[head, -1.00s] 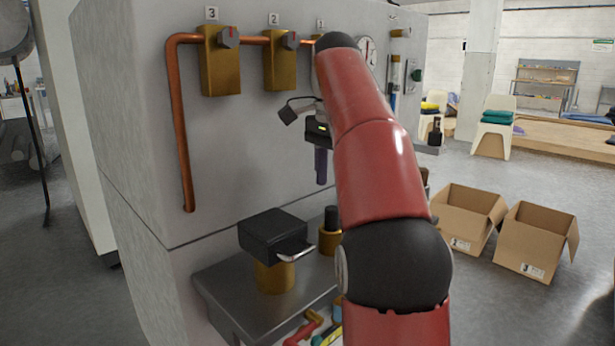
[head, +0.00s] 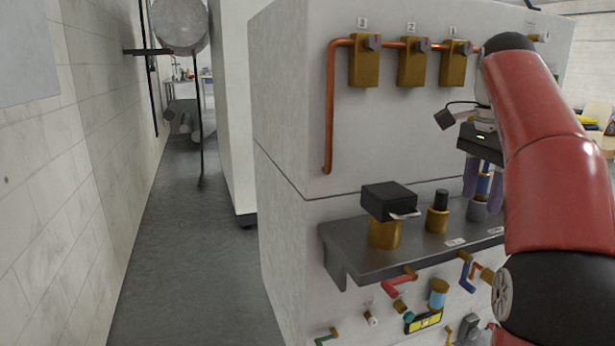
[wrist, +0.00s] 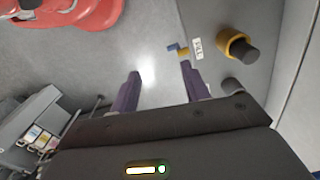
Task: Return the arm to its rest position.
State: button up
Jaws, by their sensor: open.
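My red arm reaches up and over at the right of the head view. My gripper (head: 483,200) hangs below its black body, fingers down, in front of the grey machine (head: 290,110) and by the right part of its shelf. The two purple fingers are apart. In the wrist view my gripper (wrist: 160,76) is open, with only bare floor showing between the fingers.
The machine's grey shelf (head: 345,262) carries a black box on a brass cylinder (head: 386,232) and a black-topped brass piece (head: 437,220). Numbered brass valves (head: 411,62) sit above on a copper pipe (head: 330,120). Coloured handles show below the shelf. The floor at left (head: 190,270) is clear.

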jog(key=s+a+f+n+t, duration=0.3)
jog(key=s+a+f+n, duration=0.6)
jog(key=s+a, duration=0.15)
jog(key=s+a+f+n+t, duration=0.2)
jog(key=s+f+n, duration=0.4)
jog(key=s+f, duration=0.4)
notch_tip(320, 180, down, 4)
jog(key=shift+s+a+f+n+t, duration=0.15)
jog(key=shift+a+n+t, duration=0.2)
jog(key=shift+a, duration=0.25)
dwell(0.4)
